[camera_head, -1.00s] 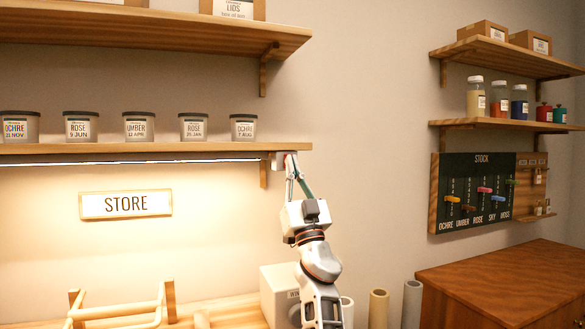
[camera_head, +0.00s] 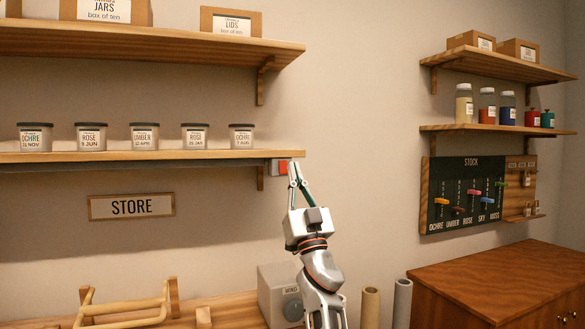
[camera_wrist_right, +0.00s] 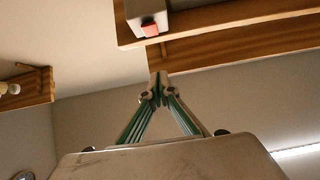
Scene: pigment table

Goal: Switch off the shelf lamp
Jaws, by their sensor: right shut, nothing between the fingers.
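The shelf lamp (camera_head: 215,163) is a thin strip under the lower left shelf, and it is dark. Its small switch box with a red button (camera_head: 282,168) is at the strip's right end. The red button also shows in the wrist view (camera_wrist_right: 150,29), near the top. My right gripper (camera_head: 294,165) is shut and empty, just right of the button in the head view. In the wrist view its fingertips (camera_wrist_right: 158,77) are below the button, with a visible gap in the picture. My left gripper is not in view.
The lower shelf (camera_head: 120,156) carries several labelled jars above the lamp. A wooden bracket (camera_head: 261,178) is close to my fingers. A STORE sign (camera_head: 132,206) hangs below. A bright strip (camera_wrist_right: 297,152) shows low right in the wrist view; I cannot tell what it is.

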